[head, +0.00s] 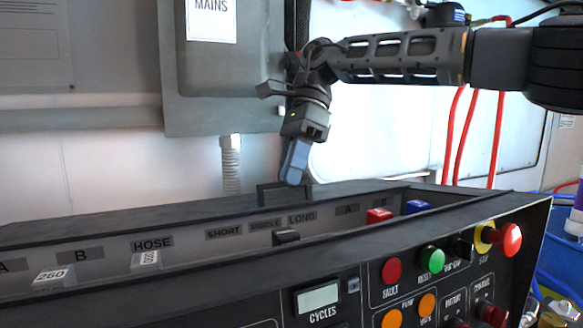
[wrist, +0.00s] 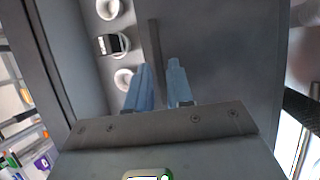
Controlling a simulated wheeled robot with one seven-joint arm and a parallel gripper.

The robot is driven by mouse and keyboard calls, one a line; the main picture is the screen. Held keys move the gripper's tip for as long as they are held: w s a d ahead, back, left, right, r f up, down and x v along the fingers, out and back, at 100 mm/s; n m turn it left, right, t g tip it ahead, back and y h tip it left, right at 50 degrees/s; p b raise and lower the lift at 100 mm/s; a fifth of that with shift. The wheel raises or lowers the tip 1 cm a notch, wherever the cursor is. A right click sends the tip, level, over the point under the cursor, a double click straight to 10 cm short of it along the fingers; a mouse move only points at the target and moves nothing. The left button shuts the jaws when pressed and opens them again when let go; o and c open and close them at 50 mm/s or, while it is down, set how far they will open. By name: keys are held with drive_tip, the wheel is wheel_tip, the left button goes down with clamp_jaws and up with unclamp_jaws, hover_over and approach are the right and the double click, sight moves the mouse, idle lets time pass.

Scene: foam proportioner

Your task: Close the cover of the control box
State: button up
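The control box (head: 371,276) is a dark console with a long recess in its top. Its cover (head: 100,223) shows in the head view as a dark panel along the back of the recess, which is open to view. A dark handle (head: 266,194) stands up from the cover. My gripper (head: 293,178) points down at the handle, its blue fingertips close to the handle's top. In the wrist view, the fingers (wrist: 159,72) are apart, with the handle bar (wrist: 154,45) showing in the gap between them. I cannot tell whether either finger touches the bar.
The recess holds labelled switches, including a red one (head: 379,215) and a blue one (head: 417,207). The front panel carries a red stop knob (head: 510,240). A grey wall cabinet (head: 222,80) stands close behind my gripper. Red hoses (head: 461,140) hang at the right.

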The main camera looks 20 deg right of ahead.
clamp_jaws()
idle(1.1)
